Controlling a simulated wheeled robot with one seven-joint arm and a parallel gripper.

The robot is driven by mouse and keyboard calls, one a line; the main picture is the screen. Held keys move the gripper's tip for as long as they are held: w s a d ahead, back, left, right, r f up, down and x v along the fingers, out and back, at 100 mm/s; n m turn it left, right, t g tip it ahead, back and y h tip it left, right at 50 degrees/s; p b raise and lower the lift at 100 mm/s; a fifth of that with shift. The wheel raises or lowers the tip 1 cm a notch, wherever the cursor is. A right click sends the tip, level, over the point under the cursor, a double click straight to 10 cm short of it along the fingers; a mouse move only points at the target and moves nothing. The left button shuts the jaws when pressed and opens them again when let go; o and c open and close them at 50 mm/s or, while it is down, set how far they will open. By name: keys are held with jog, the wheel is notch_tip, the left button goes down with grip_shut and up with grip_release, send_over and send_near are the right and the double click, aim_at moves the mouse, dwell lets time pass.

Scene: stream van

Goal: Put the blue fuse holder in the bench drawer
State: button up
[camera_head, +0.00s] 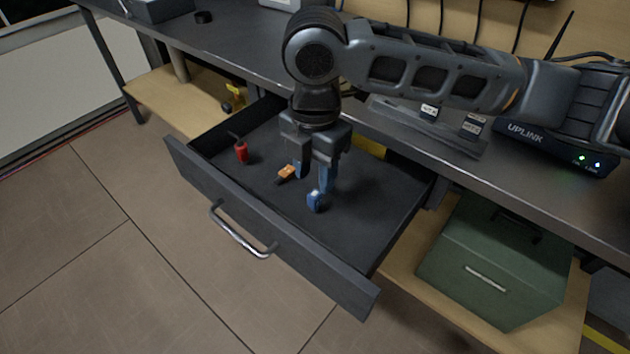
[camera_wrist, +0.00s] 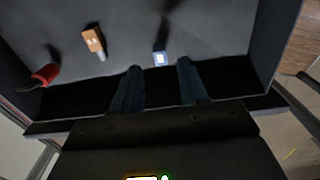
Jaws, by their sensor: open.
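The blue fuse holder (camera_head: 314,202) is inside the open bench drawer (camera_head: 270,245), apparently on its dark floor. It also shows in the wrist view (camera_wrist: 160,58), with a pale face, just beyond and between my fingertips. My gripper (camera_head: 314,183) is over the drawer, pointing down, with its two fingers apart and nothing held between them. The fingers also show in the wrist view (camera_wrist: 158,68). The exact height of the fingertips above the fuse holder is hard to tell.
An orange fuse holder (camera_head: 286,173) and a red one (camera_head: 241,152) lie in the drawer, left of the blue one. The bench top (camera_head: 240,60) overhangs the drawer's back. A router (camera_head: 540,142) stands on it. A green case (camera_head: 490,265) sits on the lower shelf at right.

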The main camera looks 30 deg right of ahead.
aim_at(315, 193)
notch_tip(315, 193, up, 8)
jog(key=p, duration=0.1)
jog(key=shift+f, duration=0.25)
jog(key=shift+c, duration=0.4)
dwell(0.8)
